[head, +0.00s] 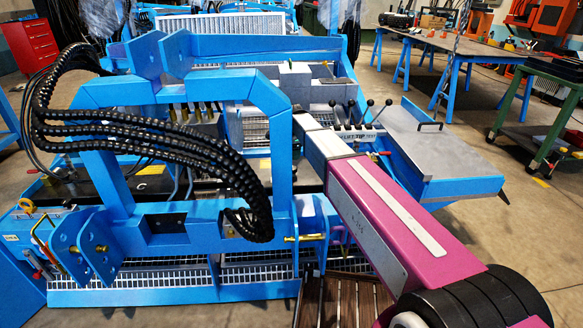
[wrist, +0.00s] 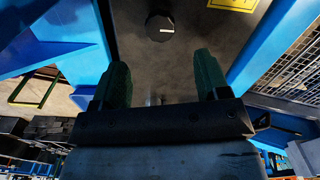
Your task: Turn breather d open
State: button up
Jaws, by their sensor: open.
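In the wrist view, a round black knob (wrist: 161,27) with a short white mark sits on a grey-brown surface (wrist: 190,40) at the top middle. It may be breather d, but I see no letter on it. My gripper (wrist: 161,80) is open, its two green-padded fingers apart with nothing between them. The knob shows beyond the fingertips, between their lines, apart from both. In the head view my magenta arm reaches into the blue machine, and my gripper is hidden there. A dark plate (head: 115,180) marked C lies at the left; no D is legible.
Blue frame walls (wrist: 275,45) flank the knob's surface, with a yellow label (wrist: 232,4) at the top. In the head view, a blue upright frame (head: 95,100) and black hoses (head: 130,130) stand left of my arm. Levers (head: 370,112) and a grey-topped blue box (head: 430,150) are at its right.

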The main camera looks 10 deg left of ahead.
notch_tip(320, 180, down, 8)
jog(key=shift+f, duration=0.15)
jog(key=shift+c, duration=0.4)
jog(key=c, duration=0.9)
